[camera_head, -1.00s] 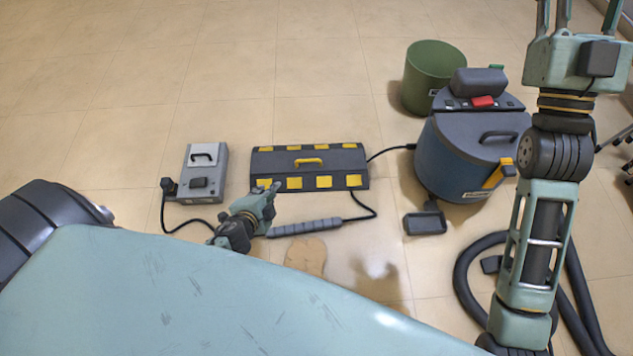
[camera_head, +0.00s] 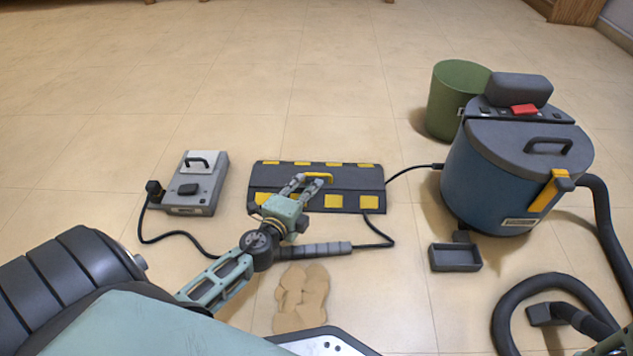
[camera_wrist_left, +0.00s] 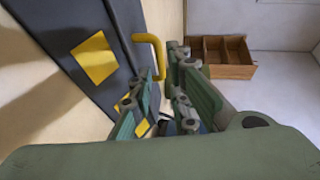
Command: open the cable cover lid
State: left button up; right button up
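The cable cover (camera_head: 268,184) is a low dark box with yellow patches, lying on the tiled floor in the middle of the head view. Its lid looks shut, with a yellow handle (camera_head: 320,176) on top. My left gripper (camera_head: 307,179) is over the cover's near side, fingers parted, fingertips at the handle. In the left wrist view the handle (camera_wrist_left: 155,45) shows just beyond the fingertips (camera_wrist_left: 165,62), with one end partly hidden by the fingers. I cannot tell whether they touch it. My right gripper is out of view.
A grey box (camera_head: 193,207) with a cable stands left of the cover. A blue vacuum (camera_head: 490,190), a green bin (camera_head: 452,100) and a small dark tray (camera_head: 455,259) are on the right. A thick hose (camera_head: 505,320) curls at lower right. Floor behind the cover is clear.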

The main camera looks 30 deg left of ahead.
aim_at(316, 176)
pick_arm(q)
jog(key=x, duration=0.5)
jog(key=shift+w+b, duration=0.2)
jog(key=shift+b, duration=0.1)
grip_shut()
